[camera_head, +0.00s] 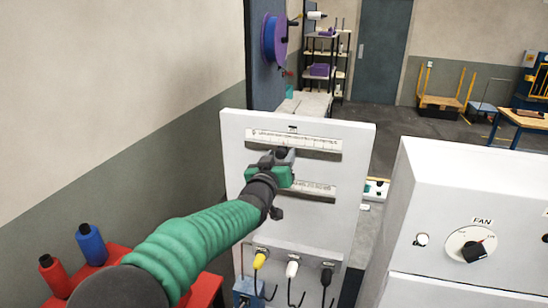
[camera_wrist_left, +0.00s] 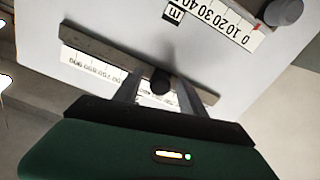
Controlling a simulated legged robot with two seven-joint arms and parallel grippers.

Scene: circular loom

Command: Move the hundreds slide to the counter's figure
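The white panel (camera_head: 240,150) carries two horizontal slide scales. The upper scale (camera_head: 310,141) shows in the left wrist view as the hundreds scale (camera_wrist_left: 92,68), tilted and upside down. My left gripper (camera_head: 284,157) is in front of this upper scale. In the left wrist view its two fingers (camera_wrist_left: 160,92) stand apart, on either side of the dark round hundreds slide knob (camera_wrist_left: 160,80), with a gap visible. The lower scale (camera_head: 318,188), marked 0, 10, 20, 30, 40 (camera_wrist_left: 215,20), has its own knob (camera_wrist_left: 283,11) near 0. I see no readable counter figure.
Yellow, white and black plugs (camera_head: 292,268) are along the panel's bottom. A white cabinet with a FAN dial (camera_head: 470,245) stands to the right. Red and blue spools (camera_head: 90,244) are at the lower left. A wall is on the left.

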